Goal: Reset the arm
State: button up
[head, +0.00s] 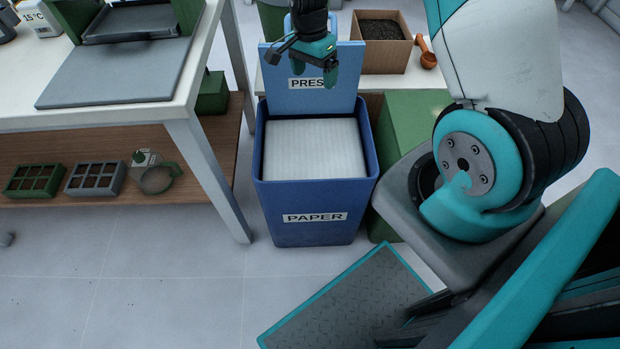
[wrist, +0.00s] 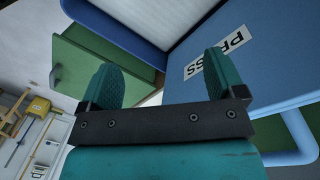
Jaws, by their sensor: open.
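My gripper (head: 313,70) is at the top middle of the head view, in front of the raised blue lid marked PRESS (head: 288,97). Its two teal fingers are apart with nothing between them. In the wrist view my gripper (wrist: 162,85) shows the same open fingers, with the PRESS lid (wrist: 255,75) to the right and behind. Below stands the blue bin labelled PAPER (head: 312,228). White sheet-like material (head: 314,148) fills its opening; it also shows in the wrist view (wrist: 185,18).
A table (head: 215,60) with a grey board and a lower shelf stands at left; its leg is close to the bin. A green box (head: 410,112) is right of the bin. A box of dark soil (head: 385,55) and an orange scoop (head: 427,55) are behind. Floor at front left is mostly clear.

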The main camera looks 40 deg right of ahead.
dwell(0.3)
jog(key=s+a+r+n+t+y, duration=0.15)
jog(key=s+a+r+n, duration=0.35)
jog(key=a+r+n, duration=0.6)
jog(key=s+a+r+n+y, duration=0.1)
jog(key=s+a+r+n, duration=0.45)
jog(key=s, duration=0.35)
jog(key=s+a+r+n+y, duration=0.2)
jog(key=s+a+r+n, duration=0.35)
jog(key=s, duration=0.35)
notch_tip(320, 180, up, 17)
jog(key=s+p, duration=0.1)
jog(key=p, duration=1.5)
